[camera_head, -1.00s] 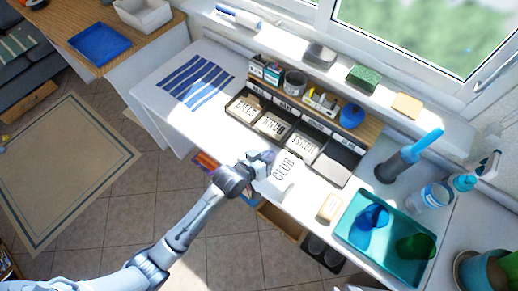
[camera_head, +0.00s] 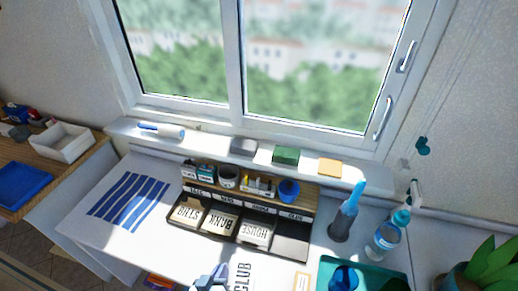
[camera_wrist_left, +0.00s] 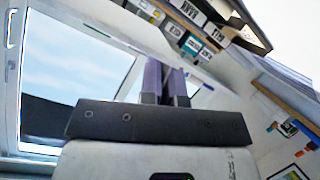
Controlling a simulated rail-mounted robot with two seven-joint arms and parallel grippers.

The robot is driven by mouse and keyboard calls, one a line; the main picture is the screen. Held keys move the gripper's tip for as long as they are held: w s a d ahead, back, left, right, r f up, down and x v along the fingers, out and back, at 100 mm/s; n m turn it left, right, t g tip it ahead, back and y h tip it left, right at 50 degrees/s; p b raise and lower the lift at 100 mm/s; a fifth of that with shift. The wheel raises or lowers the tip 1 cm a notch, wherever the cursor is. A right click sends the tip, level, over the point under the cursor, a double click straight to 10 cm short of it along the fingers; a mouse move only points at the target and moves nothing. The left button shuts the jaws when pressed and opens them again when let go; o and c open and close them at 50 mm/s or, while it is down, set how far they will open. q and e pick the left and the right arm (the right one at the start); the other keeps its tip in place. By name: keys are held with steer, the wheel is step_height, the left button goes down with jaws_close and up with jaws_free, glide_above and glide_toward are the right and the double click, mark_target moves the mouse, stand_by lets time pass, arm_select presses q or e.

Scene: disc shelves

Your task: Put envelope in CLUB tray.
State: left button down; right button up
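The white envelope (camera_head: 241,276) marked CLUB is at the bottom edge of the head view, its lower part cut off. My left gripper (camera_head: 212,278) is at its left edge and appears shut on it. In the left wrist view the two fingers (camera_wrist_left: 165,82) stand close together with a narrow gap; the envelope's face does not show there. The CLUB tray (camera_head: 291,244) is the rightmost compartment of the tray row. My right gripper is not in view.
To the right are a blue-handled brush (camera_head: 347,212), a bottle (camera_head: 385,238) and a teal tray (camera_head: 325,268).

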arm_select(q)
steer(key=w+a+r+n+y, duration=0.15)
steer(key=a+r, duration=0.35)
steer(key=r, duration=0.5)
steer(key=w+a+r+n+y, duration=0.15)
steer(key=a+r, duration=0.25)
steer(key=r, duration=0.7)
step_height(320, 180, up, 35)
steer(key=p, duration=3.5)
steer(key=shift+a+y+p, duration=0.15)
steer(key=shift+y+p, duration=0.15)
steer(key=shift+p, duration=0.1)
steer(key=shift+s, duration=0.1)
